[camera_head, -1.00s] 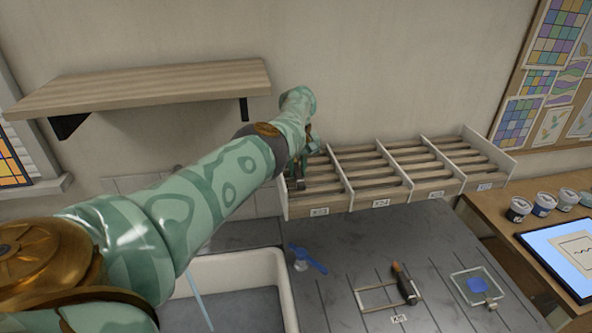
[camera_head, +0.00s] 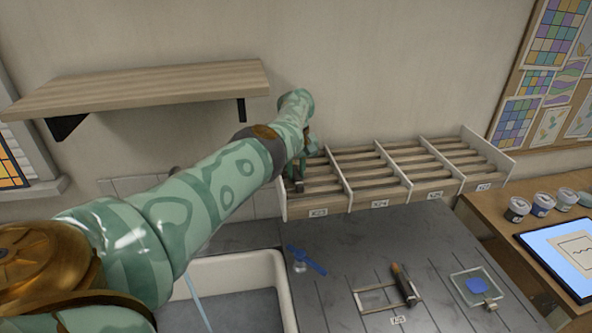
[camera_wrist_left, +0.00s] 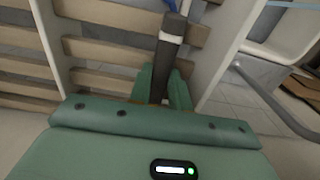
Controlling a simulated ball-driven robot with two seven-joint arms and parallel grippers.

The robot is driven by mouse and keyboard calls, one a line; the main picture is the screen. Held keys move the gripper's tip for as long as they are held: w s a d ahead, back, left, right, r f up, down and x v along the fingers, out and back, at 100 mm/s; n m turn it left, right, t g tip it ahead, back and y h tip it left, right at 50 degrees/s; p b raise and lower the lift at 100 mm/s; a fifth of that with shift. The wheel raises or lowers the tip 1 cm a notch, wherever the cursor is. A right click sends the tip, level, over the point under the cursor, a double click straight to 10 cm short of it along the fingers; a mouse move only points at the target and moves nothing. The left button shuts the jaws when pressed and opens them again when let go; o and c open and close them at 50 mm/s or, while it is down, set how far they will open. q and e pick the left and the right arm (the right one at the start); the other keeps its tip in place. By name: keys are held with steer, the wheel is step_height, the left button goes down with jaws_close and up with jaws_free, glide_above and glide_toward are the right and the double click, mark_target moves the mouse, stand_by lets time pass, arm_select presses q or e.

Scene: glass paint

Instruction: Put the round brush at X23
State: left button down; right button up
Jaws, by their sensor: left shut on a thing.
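My left gripper (camera_head: 299,172) is at the leftmost bay of the slatted rack, the bay labelled X23 (camera_head: 319,212). In the left wrist view, its green fingers (camera_wrist_left: 163,88) are shut on a dark handle with a pale band, taken as the round brush (camera_wrist_left: 171,45). The brush lies over the wooden slats, between two pale dividers. My right gripper is not in view.
The rack's other bays (camera_head: 412,172) look empty. Below it, the grey counter holds a blue tool (camera_head: 307,259), a wooden frame with an orange-tipped tool (camera_head: 403,284) and a glass tray (camera_head: 477,287). A sink (camera_head: 283,283) is at the left.

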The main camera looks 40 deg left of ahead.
arm_select(q)
steer(key=shift+f, duration=0.4)
steer(key=shift+r, duration=0.15)
stand_by(0.5)
steer(key=c, duration=0.6)
jaws_free()
steer(key=shift+c, duration=0.2)
steer(key=shift+o, duration=0.3)
steer(key=shift+w+d, duration=0.1)
steer(key=shift+w, duration=0.1)
steer(key=shift+s, duration=0.15)
